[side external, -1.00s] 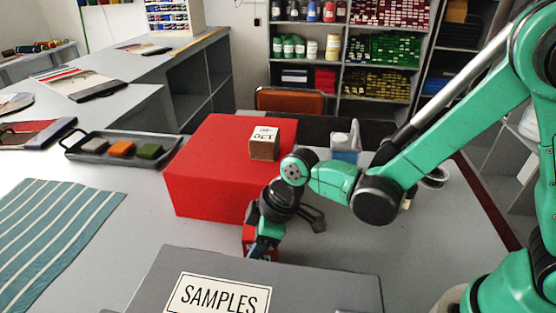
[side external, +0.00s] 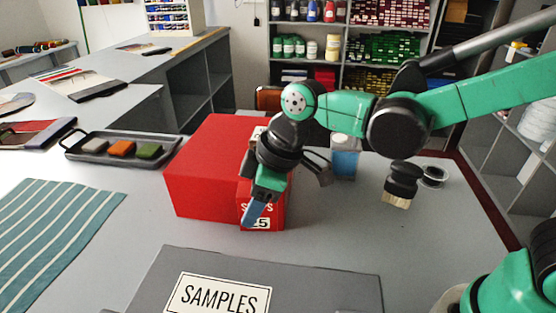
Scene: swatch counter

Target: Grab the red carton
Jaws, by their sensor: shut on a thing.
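The small red carton (side external: 277,208) has a white label with black figures low on its near face. It is in front of the large red box (side external: 205,180) in the picture, and its red nearly merges with that box. My gripper (side external: 258,203) points down and is shut on the carton. One blue-tipped finger shows across its near face; the other finger is hidden. The carton appears raised off the counter, upright or nearly so. Whether it touches the large box I cannot tell.
A grey box marked SAMPLES (side external: 330,278) stands at the front. A tray of swatches (side external: 75,152) and a striped cloth (side external: 55,235) lie left. A blue-filled container (side external: 345,162), a brush (side external: 398,200) and a tape roll (side external: 434,177) stand right.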

